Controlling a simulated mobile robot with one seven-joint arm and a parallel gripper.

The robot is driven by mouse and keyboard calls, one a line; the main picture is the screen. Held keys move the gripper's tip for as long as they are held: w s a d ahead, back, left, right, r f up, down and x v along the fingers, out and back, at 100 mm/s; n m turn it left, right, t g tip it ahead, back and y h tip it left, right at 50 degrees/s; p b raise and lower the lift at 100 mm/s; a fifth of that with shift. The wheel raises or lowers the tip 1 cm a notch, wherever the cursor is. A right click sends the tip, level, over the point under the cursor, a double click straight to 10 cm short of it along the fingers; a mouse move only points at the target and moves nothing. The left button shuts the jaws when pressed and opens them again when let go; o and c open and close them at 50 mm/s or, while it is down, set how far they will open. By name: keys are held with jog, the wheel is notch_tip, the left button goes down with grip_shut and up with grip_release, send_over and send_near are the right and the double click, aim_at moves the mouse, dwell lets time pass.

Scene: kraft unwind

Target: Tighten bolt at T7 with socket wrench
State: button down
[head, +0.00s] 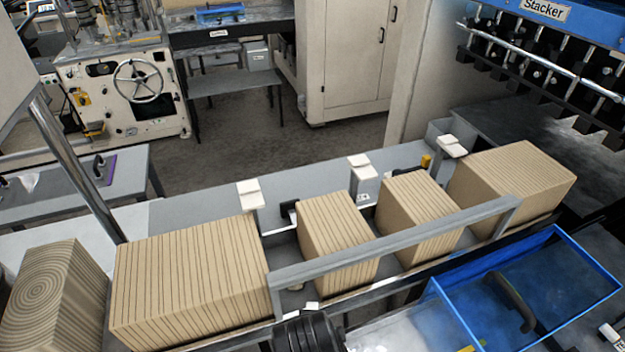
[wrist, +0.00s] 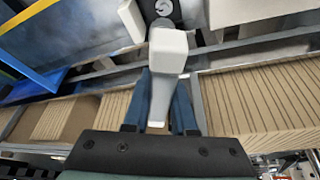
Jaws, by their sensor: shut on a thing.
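My gripper (wrist: 164,82) is shut on a pale grey piece (wrist: 168,48) with a blocky head and a narrow shank between the dark blue fingers. I cannot tell for sure that this piece is the socket wrench. Just beyond its head, at the top of the wrist view, is a dark round part (wrist: 162,10) with a light ring. In the head view, a dark part of my arm (head: 306,332) shows at the bottom middle, and the fingers are hidden. No T7 label and no clear bolt can be made out.
Several ribbed brown blocks (head: 190,275) stand along the grey conveyor (head: 170,211). A grey rail (head: 395,243) runs in front of them. A blue-edged clear guard (head: 590,258) is at the right, below the Stacker machine (head: 543,10). Floor (head: 265,130) is open behind.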

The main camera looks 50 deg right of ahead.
jog(key=shift+s+a+f, duration=0.25)
jog(key=shift+a+f, duration=0.15)
jog(key=shift+w+d+f, duration=0.1)
jog(key=shift+d+f, duration=0.1)
jog(key=shift+f, duration=1.75)
jog(key=shift+a+f, duration=0.1)
jog(key=shift+f, duration=0.75)
dwell(0.8)
jog(key=shift+m+g+h, duration=0.3)
jog(key=shift+m+g, duration=0.1)
jog(key=shift+m, duration=0.8)
